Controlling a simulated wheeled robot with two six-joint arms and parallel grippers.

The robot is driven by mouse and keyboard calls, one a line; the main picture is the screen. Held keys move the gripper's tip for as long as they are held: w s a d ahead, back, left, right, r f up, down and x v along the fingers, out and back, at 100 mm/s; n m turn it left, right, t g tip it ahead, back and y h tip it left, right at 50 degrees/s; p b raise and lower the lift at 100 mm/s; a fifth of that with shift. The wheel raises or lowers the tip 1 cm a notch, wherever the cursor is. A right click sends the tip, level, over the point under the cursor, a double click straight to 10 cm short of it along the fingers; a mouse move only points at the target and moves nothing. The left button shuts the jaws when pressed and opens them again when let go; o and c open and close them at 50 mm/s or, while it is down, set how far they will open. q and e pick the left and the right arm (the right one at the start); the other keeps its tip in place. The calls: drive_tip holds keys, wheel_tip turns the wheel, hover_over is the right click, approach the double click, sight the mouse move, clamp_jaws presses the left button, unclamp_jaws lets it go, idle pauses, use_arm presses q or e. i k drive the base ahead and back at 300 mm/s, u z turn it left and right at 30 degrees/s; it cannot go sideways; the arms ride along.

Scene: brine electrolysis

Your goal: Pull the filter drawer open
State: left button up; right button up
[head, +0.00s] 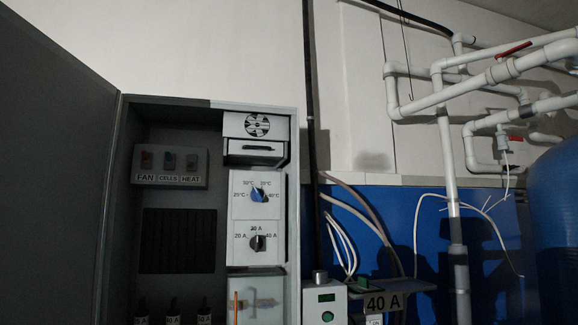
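In the head view, a grey cabinet (202,103) stands open at the centre left. In its upper right is a white panel with a black fan symbol (257,125). Just below it is a white drawer front with a dark horizontal handle (258,148), which looks like the filter drawer. A dark gap shows under this front; I cannot tell whether the drawer is fully seated. Neither of my grippers is in view.
The cabinet door (55,170) is swung open on the left. Below the drawer are two dial knobs (258,195) (257,243). A FAN, CELLS, HEAT indicator box (170,166) is at left inside. White pipes (449,170) and loose wires fill the right.

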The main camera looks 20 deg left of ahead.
sight(240, 152)
drive_tip(key=i, duration=1)
drive_tip(key=u, duration=0.25)
